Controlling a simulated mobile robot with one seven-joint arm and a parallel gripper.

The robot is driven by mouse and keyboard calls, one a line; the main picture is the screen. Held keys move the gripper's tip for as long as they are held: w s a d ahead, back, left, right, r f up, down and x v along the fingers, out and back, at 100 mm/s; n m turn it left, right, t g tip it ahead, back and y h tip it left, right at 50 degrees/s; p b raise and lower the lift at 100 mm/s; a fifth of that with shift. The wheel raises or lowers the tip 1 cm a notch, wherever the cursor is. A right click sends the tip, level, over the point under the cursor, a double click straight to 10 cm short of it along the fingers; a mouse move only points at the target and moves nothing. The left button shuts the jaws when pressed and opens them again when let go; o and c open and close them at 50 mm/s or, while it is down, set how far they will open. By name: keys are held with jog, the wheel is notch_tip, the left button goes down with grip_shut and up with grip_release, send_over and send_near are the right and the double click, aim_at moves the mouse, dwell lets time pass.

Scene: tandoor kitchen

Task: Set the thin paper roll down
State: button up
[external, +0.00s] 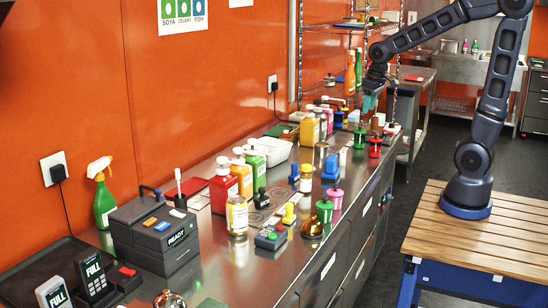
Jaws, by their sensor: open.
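My gripper (374,88) is at the far end of the steel counter (222,258), small in the external view, reaching down over the crowded items there. Its jaws are open. A teal patch shows just under it; I cannot tell whether it is part of the gripper or an item behind it. I cannot pick out the thin paper roll with certainty; it is hidden or too small among the far items. A small white upright item (343,157) stands on the counter nearer than my gripper, but I cannot tell what it is.
Sauce bottles (222,186), a white tub (270,151) and several small colored stands and pots crowd the counter. A wire shelf post (395,75) stands close to my gripper. A black box (152,233) stands at the near left.

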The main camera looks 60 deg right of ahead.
jog(key=s+a+r+t, duration=0.1)
jog(key=s+a+r, duration=0.1)
jog(key=s, duration=0.6)
jog(key=s+a+r+n+t, duration=0.1)
jog(key=s+r, duration=0.3)
jog(key=s, duration=0.5)
jog(key=shift+s+a+r+t, duration=0.15)
jog(key=shift+s+a+t, duration=0.15)
jog(key=shift+a, duration=0.45)
